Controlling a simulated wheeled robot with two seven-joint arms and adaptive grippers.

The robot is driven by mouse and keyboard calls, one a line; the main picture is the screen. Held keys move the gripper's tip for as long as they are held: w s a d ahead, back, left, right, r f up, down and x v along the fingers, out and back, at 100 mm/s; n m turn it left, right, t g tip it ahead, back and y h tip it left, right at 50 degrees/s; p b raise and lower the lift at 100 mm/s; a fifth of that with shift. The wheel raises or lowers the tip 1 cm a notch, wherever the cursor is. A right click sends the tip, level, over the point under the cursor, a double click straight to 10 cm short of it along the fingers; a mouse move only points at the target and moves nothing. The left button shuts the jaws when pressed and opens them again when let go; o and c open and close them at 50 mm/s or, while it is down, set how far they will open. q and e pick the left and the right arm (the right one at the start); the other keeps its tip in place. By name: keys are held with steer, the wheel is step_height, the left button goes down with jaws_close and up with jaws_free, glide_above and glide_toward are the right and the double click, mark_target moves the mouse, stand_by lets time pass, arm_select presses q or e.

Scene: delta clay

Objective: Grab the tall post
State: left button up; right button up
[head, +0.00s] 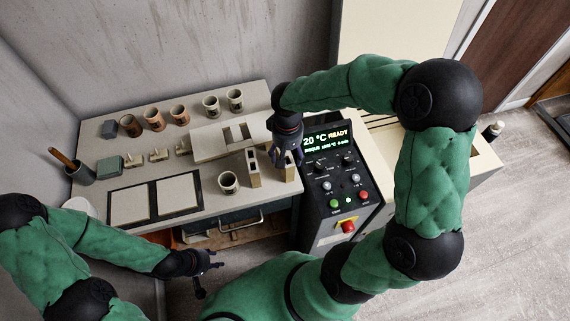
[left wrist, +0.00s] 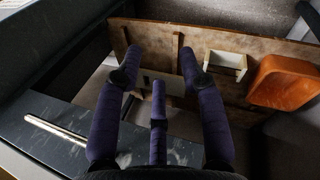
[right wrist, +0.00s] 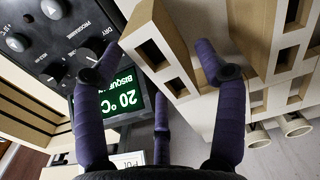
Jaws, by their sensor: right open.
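Two beige posts with square holes stand at the table's right end: a left post (head: 253,168) and a right post (head: 289,172). I cannot tell surely which is taller. My right gripper (head: 287,152) is open, directly over and around the top of the right post, partly hiding it. In the right wrist view a holed post (right wrist: 160,50) lies between the spread fingers of this gripper (right wrist: 158,75); contact is not clear. My left gripper (head: 212,265) is low in front of the table; its fingers (left wrist: 158,68) are apart and empty in the left wrist view.
The black kiln control panel (head: 335,170) stands close right of the posts. A cup (head: 228,182) is left of them, and a slotted beige block (head: 222,140) is behind. Several cups line the back. An orange bin (left wrist: 285,82) sits on the lower shelf.

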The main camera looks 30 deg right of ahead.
steer(key=shift+f, duration=0.9)
steer(key=shift+r, duration=0.1)
jaws_close()
